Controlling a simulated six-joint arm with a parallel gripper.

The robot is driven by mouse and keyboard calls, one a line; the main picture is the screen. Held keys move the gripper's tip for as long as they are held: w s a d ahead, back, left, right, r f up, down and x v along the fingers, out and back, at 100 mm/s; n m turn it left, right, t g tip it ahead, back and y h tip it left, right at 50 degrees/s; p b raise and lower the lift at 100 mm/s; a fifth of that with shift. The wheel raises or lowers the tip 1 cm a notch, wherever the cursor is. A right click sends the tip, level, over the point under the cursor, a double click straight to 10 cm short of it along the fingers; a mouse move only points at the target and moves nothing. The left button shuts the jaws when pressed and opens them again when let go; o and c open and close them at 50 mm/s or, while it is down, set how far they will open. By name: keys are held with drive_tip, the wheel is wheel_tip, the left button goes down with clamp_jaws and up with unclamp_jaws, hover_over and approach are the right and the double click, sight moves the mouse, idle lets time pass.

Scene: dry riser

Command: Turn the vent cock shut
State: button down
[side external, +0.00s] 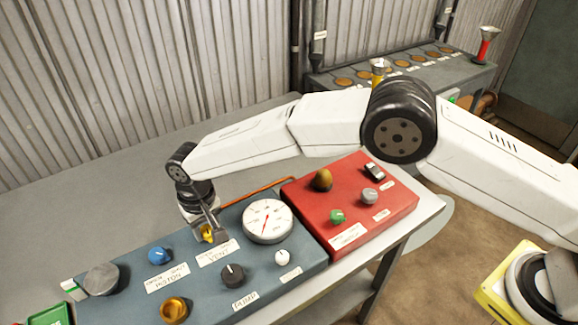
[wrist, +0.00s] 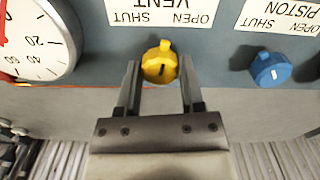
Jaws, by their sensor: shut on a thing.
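The vent cock (wrist: 160,62) is a yellow knob on the blue panel, beside the VENT label (wrist: 160,14). In the wrist view its raised ridge points up towards the label, leaning slightly right. My gripper (wrist: 160,75) is shut on the knob, with one finger on each side of it. In the side view my gripper (side external: 207,233) reaches down to the panel and the yellow knob (side external: 206,234) shows partly between the fingers. The rest of the knob is hidden by the fingers there.
A blue piston knob (side external: 160,256) sits left of the cock, a round gauge (side external: 268,221) right of it. The black pump knob (side external: 233,275) is in front. A red panel (side external: 370,215) with several controls adjoins on the right. The grey bench (side external: 90,190) behind is clear.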

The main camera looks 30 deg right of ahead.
sight(208, 228)
drive_tip(key=n, duration=0.5)
drive_tip(key=shift+w+n, duration=0.1)
drive_tip(key=shift+n, duration=0.2)
drive_tip(key=n, duration=0.5)
idle(0.4)
drive_tip(key=shift+c, duration=1)
unclamp_jaws()
drive_tip(key=shift+r, duration=3.95)
drive_tip(key=shift+d, duration=0.1)
